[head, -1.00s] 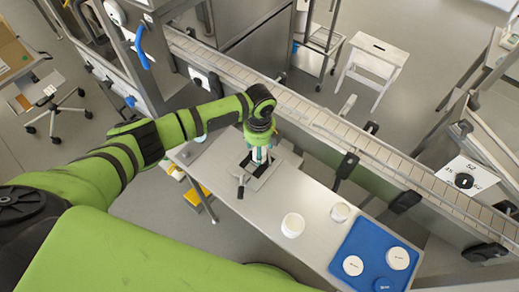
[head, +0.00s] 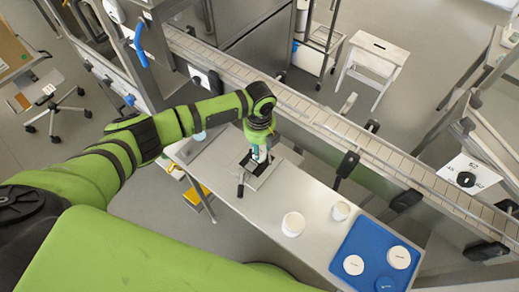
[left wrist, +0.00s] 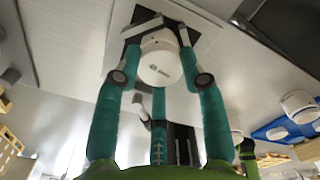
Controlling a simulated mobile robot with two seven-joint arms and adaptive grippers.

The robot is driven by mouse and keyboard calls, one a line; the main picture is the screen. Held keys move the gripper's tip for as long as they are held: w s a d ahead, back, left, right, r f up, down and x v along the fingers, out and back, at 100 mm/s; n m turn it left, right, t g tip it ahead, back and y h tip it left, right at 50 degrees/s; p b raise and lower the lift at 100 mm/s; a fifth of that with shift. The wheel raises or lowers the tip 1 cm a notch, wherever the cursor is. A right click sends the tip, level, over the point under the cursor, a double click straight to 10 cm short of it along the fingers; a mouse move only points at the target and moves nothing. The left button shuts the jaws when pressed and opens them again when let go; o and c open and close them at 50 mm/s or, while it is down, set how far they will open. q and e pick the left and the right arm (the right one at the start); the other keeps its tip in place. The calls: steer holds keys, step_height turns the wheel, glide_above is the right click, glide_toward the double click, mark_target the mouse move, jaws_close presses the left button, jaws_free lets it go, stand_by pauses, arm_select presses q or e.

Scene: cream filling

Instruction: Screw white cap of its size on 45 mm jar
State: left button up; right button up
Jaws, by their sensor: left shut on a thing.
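My left gripper (head: 260,153) points down over a dark clamp fixture (head: 262,166) on the steel table. In the left wrist view its three teal fingers (left wrist: 160,85) are shut around a round white cap (left wrist: 160,60) with small dark print. The cap is at the fixture (left wrist: 195,38); the 45 mm jar under it is hidden, so I cannot tell how the cap sits on it. Two white caps, one smaller (head: 353,265) and one larger (head: 398,257), and a blue cap (head: 384,284) lie on a blue tray (head: 362,240). My right gripper is not in view.
Two white jars, a larger one (head: 293,224) and a smaller one (head: 340,211), stand on the steel table (head: 312,198) between fixture and tray. A conveyor (head: 330,122) runs along the table's back side. The fixture's lever (head: 240,187) sticks out toward the front.

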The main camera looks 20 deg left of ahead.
arm_select(q)
steer(key=shift+m, duration=1.2)
steer(key=m+b, duration=0.1)
steer(key=m, duration=0.2)
steer(key=shift+f+m, duration=0.15)
steer(key=shift+m, duration=0.25)
steer(key=shift+m+b, duration=0.35)
steer(key=shift+m, duration=0.65)
steer(key=shift+m+b, duration=0.45)
steer(key=shift+m, duration=0.65)
steer(key=m, duration=0.3)
steer(key=shift+m+b, duration=0.3)
steer(key=shift+b, duration=0.1)
